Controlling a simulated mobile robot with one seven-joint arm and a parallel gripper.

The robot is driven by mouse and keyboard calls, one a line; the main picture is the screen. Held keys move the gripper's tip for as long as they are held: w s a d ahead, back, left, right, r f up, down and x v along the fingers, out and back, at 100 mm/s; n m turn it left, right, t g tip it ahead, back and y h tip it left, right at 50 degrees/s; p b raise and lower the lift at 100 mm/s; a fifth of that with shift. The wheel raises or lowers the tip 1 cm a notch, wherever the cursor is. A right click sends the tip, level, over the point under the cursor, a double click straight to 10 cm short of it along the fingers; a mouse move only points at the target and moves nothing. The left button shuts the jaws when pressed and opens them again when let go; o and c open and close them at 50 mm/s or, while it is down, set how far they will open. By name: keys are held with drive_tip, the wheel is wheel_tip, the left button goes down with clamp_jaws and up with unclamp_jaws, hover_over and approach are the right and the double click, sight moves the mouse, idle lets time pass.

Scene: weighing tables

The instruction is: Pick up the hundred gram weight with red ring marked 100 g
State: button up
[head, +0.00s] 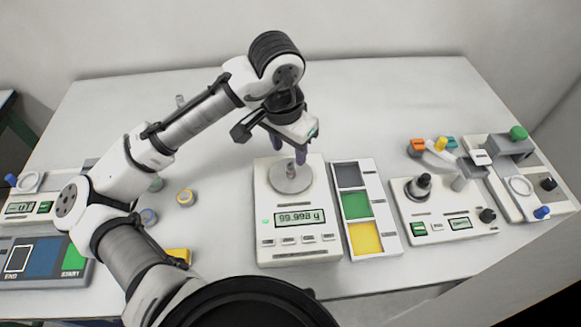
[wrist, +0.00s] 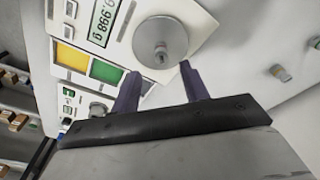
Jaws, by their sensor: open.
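A small metal weight (wrist: 161,52) stands upright on the round pan (wrist: 148,34) of the balance in the wrist view. My gripper (head: 289,158) is open just above the pan, fingers pointing down. In the wrist view my gripper (wrist: 160,73) has its two dark purple fingers apart, with the weight in line with the gap beyond the tips. Contact is not visible.
A tray with grey, green and yellow fields (head: 384,222) stands close right of the balance. Further right are devices with knobs (head: 440,218). Several small round pieces, one yellow-ringed (head: 185,197), lie left. A START/END panel (head: 48,262) is at far left. The table behind the balance is clear.

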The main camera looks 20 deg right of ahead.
sight(290, 164)
drive_tip(key=shift+w+d+f+p, duration=0.15)
drive_tip(key=shift+f+p, duration=0.15)
drive_tip(key=shift+f, duration=1.1)
drive_tip(key=shift+w+d+f+p, duration=0.15)
drive_tip(key=shift+f+p, duration=0.1)
drive_tip(key=shift+f, duration=1.1)
drive_tip(key=shift+c, duration=0.2)
clamp_jaws()
